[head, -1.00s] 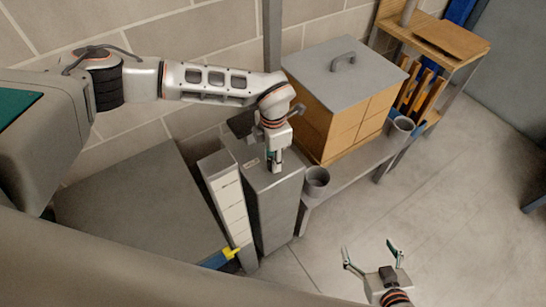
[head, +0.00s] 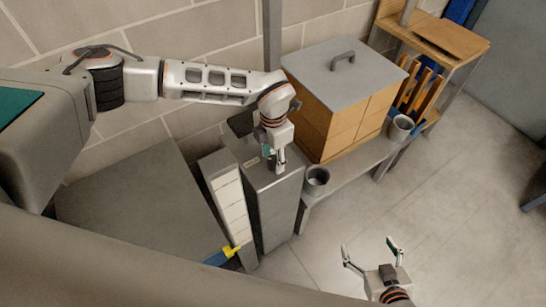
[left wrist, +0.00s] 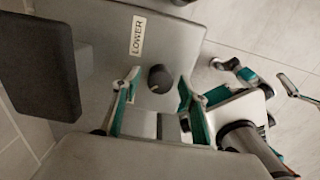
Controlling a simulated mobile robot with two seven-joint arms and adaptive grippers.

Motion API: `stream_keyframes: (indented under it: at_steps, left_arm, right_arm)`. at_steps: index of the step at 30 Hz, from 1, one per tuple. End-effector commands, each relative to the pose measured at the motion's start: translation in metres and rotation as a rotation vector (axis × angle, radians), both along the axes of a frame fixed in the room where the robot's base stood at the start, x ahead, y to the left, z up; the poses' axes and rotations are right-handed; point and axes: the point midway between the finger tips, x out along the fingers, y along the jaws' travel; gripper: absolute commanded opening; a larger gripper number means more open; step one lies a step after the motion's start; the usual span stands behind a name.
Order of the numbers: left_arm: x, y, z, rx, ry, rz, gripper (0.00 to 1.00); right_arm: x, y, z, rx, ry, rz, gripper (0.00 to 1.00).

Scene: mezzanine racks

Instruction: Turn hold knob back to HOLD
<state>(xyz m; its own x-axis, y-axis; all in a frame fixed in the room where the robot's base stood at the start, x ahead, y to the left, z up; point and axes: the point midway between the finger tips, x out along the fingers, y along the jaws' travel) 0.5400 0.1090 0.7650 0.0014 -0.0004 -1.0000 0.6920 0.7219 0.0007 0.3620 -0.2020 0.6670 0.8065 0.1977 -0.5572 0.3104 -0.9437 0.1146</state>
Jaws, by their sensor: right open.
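A dark round knob (left wrist: 160,79) sits on the grey top panel (left wrist: 185,40) of a tall metal cabinet (head: 275,205), near a label reading LOWER (left wrist: 138,36). My left gripper (head: 275,162) is over that cabinet top, pointing down. In the left wrist view its fingers (left wrist: 156,92) are apart, with the knob showing in the gap between them; I cannot tell how far above it they are. No HOLD marking is readable. The knob is hidden by the gripper in the head view. My right gripper (head: 372,254) is open and empty over the floor at lower right.
A wooden box with a grey lid (head: 345,75) stands on a bench right behind the cabinet. Grey cups (head: 316,180) stand at the bench edge. A narrow white-fronted unit (head: 228,200) adjoins the cabinet on the left. A dark pad (left wrist: 38,65) rises beside the panel.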

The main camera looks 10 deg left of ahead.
Motion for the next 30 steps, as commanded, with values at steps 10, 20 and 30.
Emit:
stream_keyframes:
  at_steps: [10, 20, 30]
  left_arm:
    - [0.0, 0.0, 0.001, 0.001, 0.001, -0.002, 0.44]
    - [0.001, 0.0, 0.051, -0.001, -0.004, -0.002, 0.44]
    - [0.0, 0.001, 0.108, 0.001, -0.001, -0.001, 0.44]
  right_arm:
    - [-0.001, -0.001, -0.002, -0.004, 0.004, 0.001, 0.83]
    - [-0.001, 0.0, -0.001, -0.001, 0.002, 0.0, 0.83]
    - [0.0, 0.0, -0.001, -0.001, 0.002, 0.0, 0.83]
